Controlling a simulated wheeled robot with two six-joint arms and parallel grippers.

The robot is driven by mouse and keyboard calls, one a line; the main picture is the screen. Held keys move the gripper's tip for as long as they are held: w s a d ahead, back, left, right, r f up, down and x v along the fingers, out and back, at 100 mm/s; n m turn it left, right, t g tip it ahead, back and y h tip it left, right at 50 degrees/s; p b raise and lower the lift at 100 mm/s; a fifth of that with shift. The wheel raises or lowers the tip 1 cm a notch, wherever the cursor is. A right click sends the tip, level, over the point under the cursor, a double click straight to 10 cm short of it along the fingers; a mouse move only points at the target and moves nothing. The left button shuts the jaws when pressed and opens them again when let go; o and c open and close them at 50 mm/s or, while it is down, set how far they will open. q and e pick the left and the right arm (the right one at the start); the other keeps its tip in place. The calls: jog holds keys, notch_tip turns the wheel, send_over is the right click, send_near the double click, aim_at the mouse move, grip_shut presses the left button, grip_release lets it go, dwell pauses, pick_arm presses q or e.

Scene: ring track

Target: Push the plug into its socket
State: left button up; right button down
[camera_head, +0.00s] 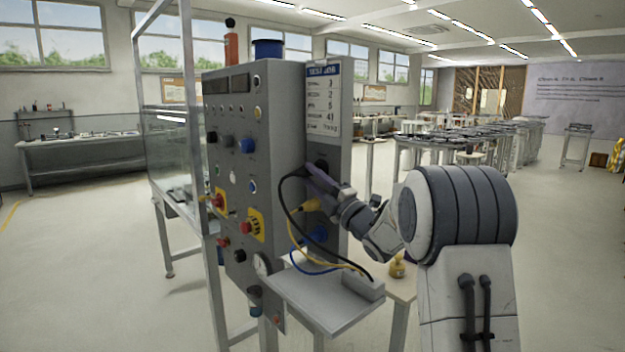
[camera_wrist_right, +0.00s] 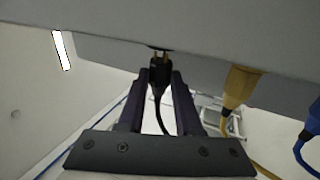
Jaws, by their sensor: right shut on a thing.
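A black plug (camera_wrist_right: 160,72) with brass prongs is held between the two dark fingers of my right gripper (camera_wrist_right: 163,80) in the right wrist view. Its prongs point at the grey panel face (camera_wrist_right: 100,50), and part of them still shows between plug and panel. A dark spot at the prong tips may be the socket; it is mostly hidden. In the head view my right gripper (camera_head: 318,184) is at the side face of the grey test cabinet (camera_head: 278,120). The plug is too small to make out there. My left gripper is not in view.
A yellow plug (camera_head: 308,206) sits on the same face below my gripper, with a blue one (camera_head: 318,235) lower. Black, yellow and blue cables hang to a grey shelf (camera_head: 320,300). A clear-walled enclosure (camera_head: 170,150) adjoins the cabinet. Floor is open at right.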

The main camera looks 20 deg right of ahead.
jog(key=shift+s+b, duration=0.1)
jog(key=shift+b, duration=0.25)
jog(key=shift+f, duration=0.1)
dwell(0.6)
jog(key=shift+b, duration=0.45)
dwell(0.7)
jog(key=shift+b, duration=0.5)
jog(key=shift+w+d, duration=0.3)
jog(key=shift+d, duration=0.5)
jog(key=c, duration=0.5)
grip_release()
